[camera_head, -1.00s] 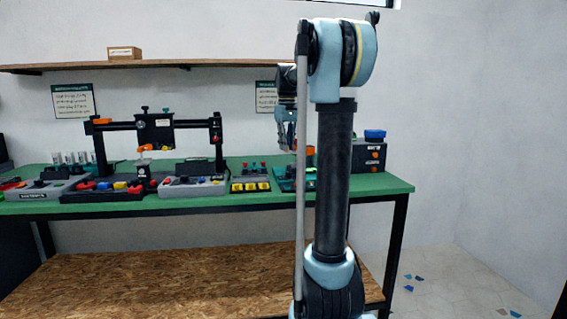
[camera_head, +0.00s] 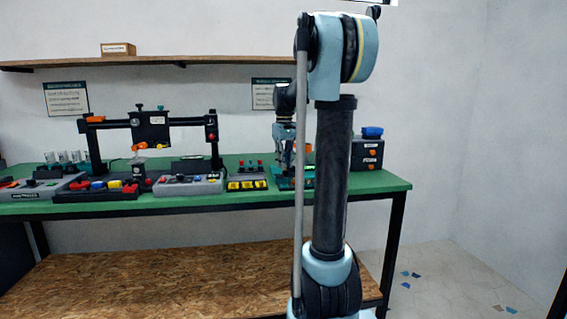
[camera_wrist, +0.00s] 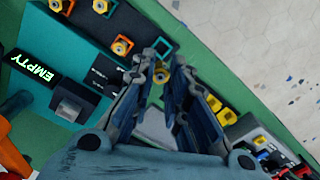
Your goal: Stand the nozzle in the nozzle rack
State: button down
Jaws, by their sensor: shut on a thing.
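My gripper (camera_wrist: 163,68) has its two fingers close together on a small brass nozzle (camera_wrist: 161,74), which shows between the fingertips. The fingertips are over the edge of the teal unit that I take for the nozzle rack (camera_wrist: 95,60). Its dark strip carries coloured square frames, and several brass nozzles stand in some of them. A teal frame (camera_wrist: 163,44) lies just past my fingertips and looks unfilled. I cannot tell how high the nozzle is above the strip. In the head view my gripper (camera_head: 286,170) is low over the teal unit, partly behind my arm.
A lit "EMPTY" display (camera_wrist: 33,68) is on the teal unit. Yellow blocks (camera_head: 247,185) with red-topped pegs stand beside it. A drawer box (camera_head: 368,155) stands to the right. A black gantry (camera_head: 150,125) and trays fill the left of the green bench (camera_head: 390,183).

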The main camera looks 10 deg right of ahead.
send_over(284, 187)
jog(key=w, duration=0.2)
jog(key=shift+s+d+f, duration=0.1)
jog(key=shift+s+f, duration=0.05)
jog(key=shift+f, duration=1.2)
jog(key=shift+s+d+f, duration=0.1)
jog(key=shift+f, duration=1.25)
jog(key=shift+f, duration=0.8)
jog(key=c, duration=1.5)
grip_release()
notch_tip(284, 187, up, 12)
jog(key=shift+f, duration=0.1)
